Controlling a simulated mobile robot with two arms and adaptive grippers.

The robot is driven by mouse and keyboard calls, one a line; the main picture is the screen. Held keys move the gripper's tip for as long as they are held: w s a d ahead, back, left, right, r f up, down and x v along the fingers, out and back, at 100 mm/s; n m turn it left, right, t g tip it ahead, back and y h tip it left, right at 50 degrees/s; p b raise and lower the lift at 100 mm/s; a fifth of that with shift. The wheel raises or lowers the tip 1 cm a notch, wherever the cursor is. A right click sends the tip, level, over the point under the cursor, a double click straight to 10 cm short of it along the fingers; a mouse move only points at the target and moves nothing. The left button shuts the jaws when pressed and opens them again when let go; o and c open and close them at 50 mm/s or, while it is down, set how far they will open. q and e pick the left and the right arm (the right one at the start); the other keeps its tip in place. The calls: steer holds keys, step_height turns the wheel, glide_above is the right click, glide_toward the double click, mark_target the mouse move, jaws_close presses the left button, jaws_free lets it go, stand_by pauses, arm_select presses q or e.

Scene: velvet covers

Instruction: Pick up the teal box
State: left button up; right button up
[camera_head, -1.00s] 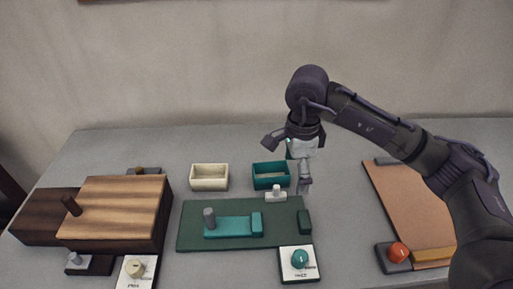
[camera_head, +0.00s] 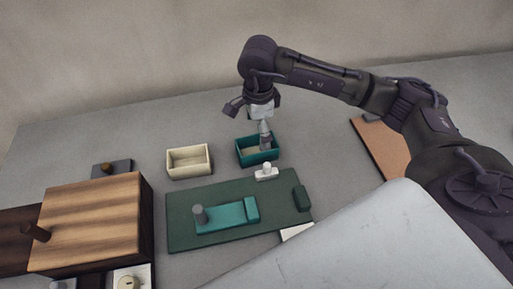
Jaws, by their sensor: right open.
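The teal box (camera_head: 243,158) is a small open-topped tray on the grey table, behind the dark green board. My right gripper (camera_head: 265,141) points down at it from above, with its visible finger in front of the box's opening. That finger overlaps the right part of the box, and I cannot tell whether it touches. The gripper is open and holds nothing that I can see. My left gripper is not in view.
A cream box (camera_head: 189,162) stands left of the teal one. The green board (camera_head: 183,232) carries a teal sliding piece (camera_head: 228,217); a small white knob (camera_head: 266,172) stands near its back edge. A wooden block (camera_head: 90,215) is at left. A pale surface hides the lower right.

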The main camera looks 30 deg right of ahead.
mark_target(257, 143)
steer(key=shift+a+f+p, duration=0.15)
steer(key=shift+f+p, duration=0.4)
steer(key=shift+f, duration=2.35)
steer(key=shift+w, duration=0.1)
steer(key=c, duration=1.3)
